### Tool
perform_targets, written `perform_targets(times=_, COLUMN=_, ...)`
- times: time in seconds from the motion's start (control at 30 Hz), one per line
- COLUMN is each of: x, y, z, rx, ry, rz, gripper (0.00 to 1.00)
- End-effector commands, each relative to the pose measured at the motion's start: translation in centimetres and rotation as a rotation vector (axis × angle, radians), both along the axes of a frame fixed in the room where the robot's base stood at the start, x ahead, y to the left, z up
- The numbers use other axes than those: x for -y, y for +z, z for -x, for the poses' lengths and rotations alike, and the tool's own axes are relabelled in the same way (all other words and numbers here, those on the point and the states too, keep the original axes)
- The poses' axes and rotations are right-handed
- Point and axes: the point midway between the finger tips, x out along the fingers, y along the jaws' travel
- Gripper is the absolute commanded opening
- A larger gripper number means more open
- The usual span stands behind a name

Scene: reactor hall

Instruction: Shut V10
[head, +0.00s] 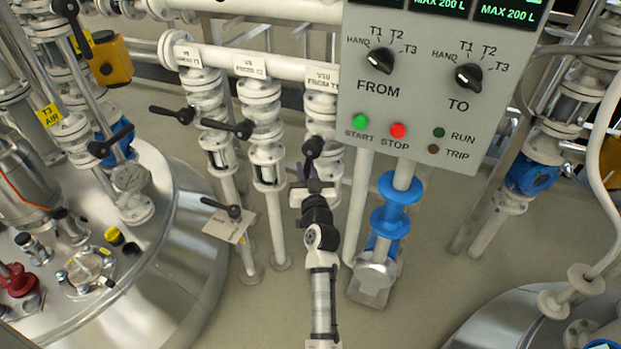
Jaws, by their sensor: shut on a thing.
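The V10 tag (321,78) hangs at the top of the right-hand of three white vertical valve lines, partly beside the control panel. Its black lever (313,148) sits lower on that line, its knob end up and its shank running down toward my gripper. My gripper (312,187) is at the lever, with its jaws shut on it. The jaws and my wrist hide the lower part of the lever and the valve body behind it, so I cannot tell the lever's exact angle to the pipe.
Two neighbouring lines carry black levers (226,127) pointing left. The control panel (430,100) stands close on the right, above a blue-collared pipe (391,220). A hanging tag (228,227) and lever are at lower left. A steel vessel (190,260) fills the left.

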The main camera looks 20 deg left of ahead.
Motion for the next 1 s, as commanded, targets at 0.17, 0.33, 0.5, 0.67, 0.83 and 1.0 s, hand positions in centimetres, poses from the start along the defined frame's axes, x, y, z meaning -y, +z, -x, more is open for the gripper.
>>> perform_targets(times=0.17, x=-1.6, y=0.1, z=0.0, rx=0.006, ry=0.007, rz=-0.164, gripper=0.00)
perform_targets(times=0.33, x=-2.5, y=0.9, z=0.0, rx=0.011, ry=0.006, rz=-0.303, gripper=0.00)
perform_targets(times=0.5, x=-3.7, y=1.7, z=0.1, rx=0.015, ry=0.010, rz=-0.432, gripper=0.00)
perform_targets(times=0.67, x=-4.5, y=2.5, z=0.0, rx=0.019, ry=0.011, rz=-0.567, gripper=0.00)
perform_targets(times=0.83, x=-5.3, y=3.5, z=0.0, rx=0.024, ry=0.012, rz=-0.727, gripper=0.00)
perform_targets(times=1.0, x=-6.0, y=4.6, z=-0.1, rx=0.030, ry=0.013, rz=-0.890, gripper=0.00)
